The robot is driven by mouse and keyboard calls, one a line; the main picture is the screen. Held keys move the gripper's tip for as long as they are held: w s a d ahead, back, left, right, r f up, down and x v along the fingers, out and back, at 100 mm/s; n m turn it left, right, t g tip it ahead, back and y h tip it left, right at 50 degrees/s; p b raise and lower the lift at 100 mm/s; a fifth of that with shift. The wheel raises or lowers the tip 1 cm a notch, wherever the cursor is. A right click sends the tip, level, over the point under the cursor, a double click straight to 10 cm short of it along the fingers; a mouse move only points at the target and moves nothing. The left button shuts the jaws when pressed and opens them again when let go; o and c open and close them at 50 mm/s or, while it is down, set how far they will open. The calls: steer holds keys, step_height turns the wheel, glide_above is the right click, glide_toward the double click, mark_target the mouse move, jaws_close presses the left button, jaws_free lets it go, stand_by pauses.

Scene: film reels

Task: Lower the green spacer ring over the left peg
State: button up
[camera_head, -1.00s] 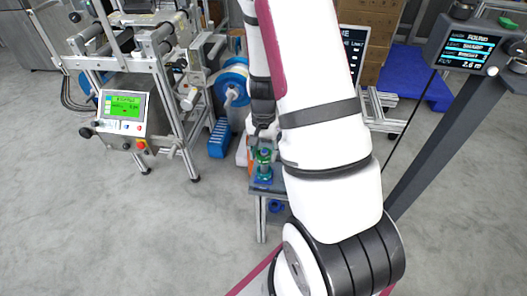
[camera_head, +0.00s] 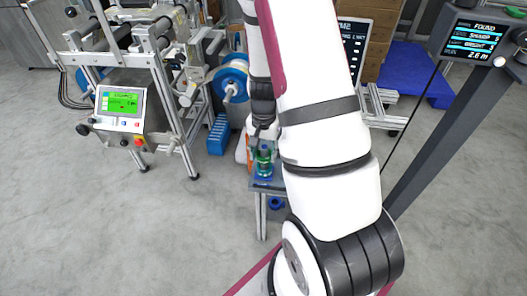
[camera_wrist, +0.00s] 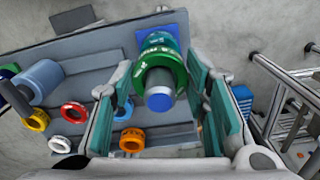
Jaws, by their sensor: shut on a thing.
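In the wrist view, the green spacer ring (camera_wrist: 178,62) is between the teal-padded fingers of my gripper (camera_wrist: 160,78). My gripper is shut on it. A grey peg with a blue top (camera_wrist: 158,98) shows through the ring's opening, so the ring is around the peg. In the head view, the green ring (camera_head: 264,168) is small and low at the bench corner, under my gripper (camera_head: 262,138).
On the grey bench (camera_wrist: 105,48) lie a red ring (camera_wrist: 73,104), a yellow ring (camera_wrist: 38,127), an orange ring (camera_wrist: 132,133) and a blue-grey cylinder (camera_wrist: 40,78). A blue block (camera_wrist: 241,98) is beyond the right finger. A metal frame (camera_wrist: 285,85) stands at right.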

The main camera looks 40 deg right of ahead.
steer(key=o, duration=1.2)
steer(key=shift+o, duration=0.2)
steer(key=shift+r, duration=0.1)
step_height(320, 180, up, 12)
